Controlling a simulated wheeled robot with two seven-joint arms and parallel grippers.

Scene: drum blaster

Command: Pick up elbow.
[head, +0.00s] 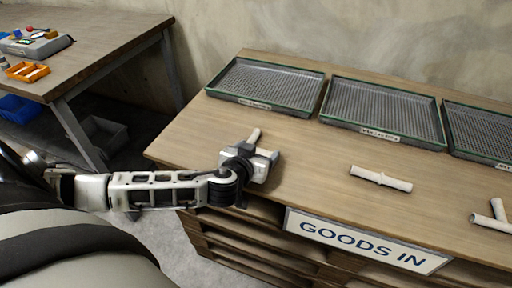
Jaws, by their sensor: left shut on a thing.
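My left gripper (266,156) is over the near left part of the wooden bench. It is shut on a pale pipe piece, the elbow (254,135), whose one end sticks out beyond the gripper. The rest of the elbow is hidden by the gripper, so its bend does not show. I cannot tell whether it still touches the bench top. My right gripper is not in view.
A pale pipe fitting (381,179) lies mid-bench, and another (492,216) lies at the right edge. Trays (266,104), (382,130), (480,154) line the back. A GOODS IN sign (362,241) is on the front. Bench between is clear.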

